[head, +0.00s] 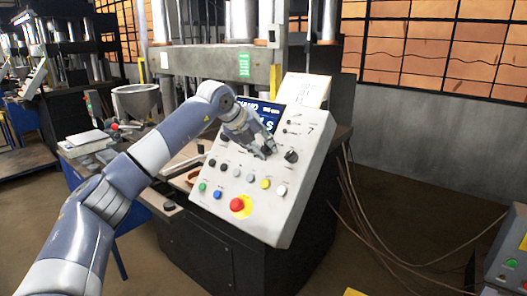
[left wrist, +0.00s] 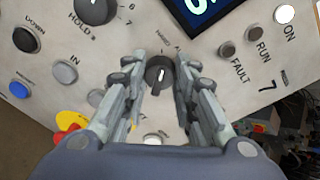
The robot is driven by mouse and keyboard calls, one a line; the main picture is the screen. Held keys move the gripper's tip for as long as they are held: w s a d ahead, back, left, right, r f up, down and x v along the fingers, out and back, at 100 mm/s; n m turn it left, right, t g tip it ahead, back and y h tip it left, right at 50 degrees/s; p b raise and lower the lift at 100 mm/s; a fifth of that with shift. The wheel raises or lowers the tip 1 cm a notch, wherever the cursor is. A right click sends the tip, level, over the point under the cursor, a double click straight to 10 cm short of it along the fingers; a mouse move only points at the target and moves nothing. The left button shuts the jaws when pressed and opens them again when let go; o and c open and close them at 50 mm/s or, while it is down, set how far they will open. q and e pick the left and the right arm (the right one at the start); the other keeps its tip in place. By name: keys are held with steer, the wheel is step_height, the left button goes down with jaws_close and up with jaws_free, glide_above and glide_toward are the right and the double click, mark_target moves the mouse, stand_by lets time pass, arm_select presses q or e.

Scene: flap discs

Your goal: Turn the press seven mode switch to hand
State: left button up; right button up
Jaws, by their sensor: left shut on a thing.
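The mode switch is a round black knob (left wrist: 158,75) with a pale mark, on the sloped grey control panel (head: 270,222) marked 7. In the left wrist view it sits between the fingers of my left gripper (left wrist: 160,82). The mark points roughly up in that picture, and the small lettering above the knob is hard to read. In the head view my left gripper (head: 270,150) is at the panel's upper middle, its fingers shut on the knob. A black knob (head: 291,156) shows just right of the fingertips there. My right gripper is not in view.
The larger HOLD knob (left wrist: 95,5) and the screen (left wrist: 195,12) are close by. A red emergency stop (head: 237,204) on yellow and several push buttons line the panel's lower part. Cables (head: 355,205) hang at right. A grey box (head: 505,255) stands at the right edge.

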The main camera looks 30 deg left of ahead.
arm_select(q)
steer(key=shift+n, duration=1)
steer(key=shift+b, duration=0.3)
steer(key=shift+c, duration=0.2)
steer(key=o, duration=1.1)
steer(key=shift+v, duration=5.95)
steer(key=shift+a, duration=0.1)
